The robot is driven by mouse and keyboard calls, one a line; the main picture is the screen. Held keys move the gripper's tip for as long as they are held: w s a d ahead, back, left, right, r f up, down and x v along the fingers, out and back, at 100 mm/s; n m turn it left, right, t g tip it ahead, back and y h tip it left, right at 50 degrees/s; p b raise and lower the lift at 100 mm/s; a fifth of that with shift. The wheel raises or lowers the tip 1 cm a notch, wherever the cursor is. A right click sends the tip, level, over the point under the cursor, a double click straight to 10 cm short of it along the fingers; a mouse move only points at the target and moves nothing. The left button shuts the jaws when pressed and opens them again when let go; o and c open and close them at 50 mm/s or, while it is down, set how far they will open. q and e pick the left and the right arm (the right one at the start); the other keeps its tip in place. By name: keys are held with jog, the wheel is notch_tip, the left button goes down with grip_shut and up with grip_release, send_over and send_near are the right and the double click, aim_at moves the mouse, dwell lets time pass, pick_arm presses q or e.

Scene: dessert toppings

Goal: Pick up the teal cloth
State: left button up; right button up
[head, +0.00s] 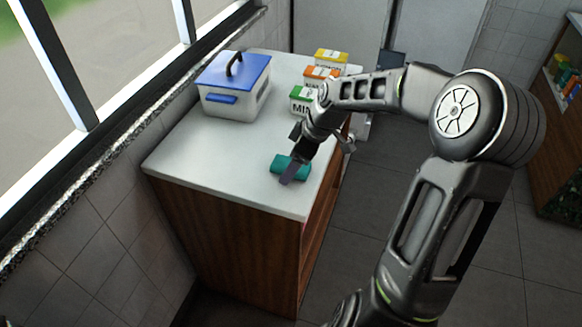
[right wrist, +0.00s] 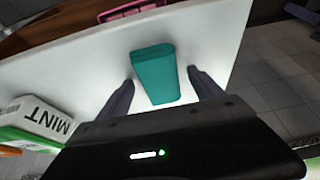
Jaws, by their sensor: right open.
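The teal cloth (head: 281,165) is a small rolled or folded block lying on the white counter top near its front right part. In the right wrist view the cloth (right wrist: 155,73) lies between the two finger lines, with a gap on each side. My right gripper (head: 290,172) is over the cloth and partly hides it in the head view. In the right wrist view my right gripper (right wrist: 162,88) is open, its fingers on either side of the cloth's near end. My left gripper is not in view.
A white box with a blue lid (head: 235,85) stands at the back left of the counter (head: 190,150). A green mint carton (head: 301,100), an orange carton (head: 318,74) and a yellow carton (head: 330,56) stand along the right edge. A pink object (right wrist: 130,10) shows beyond the counter edge.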

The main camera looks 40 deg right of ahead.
jog(key=shift+c, duration=0.2)
jog(key=c, duration=1.6)
jog(key=shift+o, duration=0.2)
jog(key=shift+r, duration=0.1)
notch_tip(320, 180, up, 10)
